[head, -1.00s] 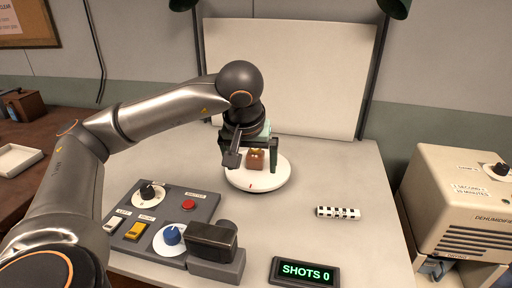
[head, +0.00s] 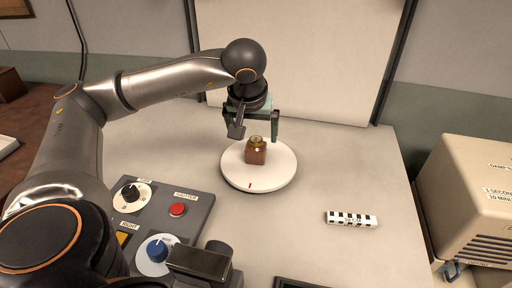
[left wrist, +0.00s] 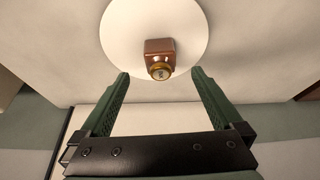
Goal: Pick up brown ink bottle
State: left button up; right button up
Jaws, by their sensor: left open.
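The brown ink bottle (head: 256,152) stands upright on a round white turntable (head: 232,176), with a yellowish cap on top. In the left wrist view the bottle (left wrist: 159,49) is seen from above, on the white disc (left wrist: 125,30). My left gripper (head: 256,138) is open, its green fingers spread just above and behind the bottle. My right gripper is not seen.
A control panel (head: 190,222) with knobs and buttons stands front left. A black-and-white checkered bar (head: 351,219) lies at right. A beige dehumidifier (head: 470,190) stands at the right edge. A pale backdrop board (head: 300,60) rises behind. The table between turntable and bar is clear.

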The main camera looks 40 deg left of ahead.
aim_at(255, 148)
pick_arm(q)
jog(key=x, duration=0.8)
jog(key=shift+f, duration=0.2)
jog(key=shift+r, duration=0.1)
grip_shut()
dwell(0.5)
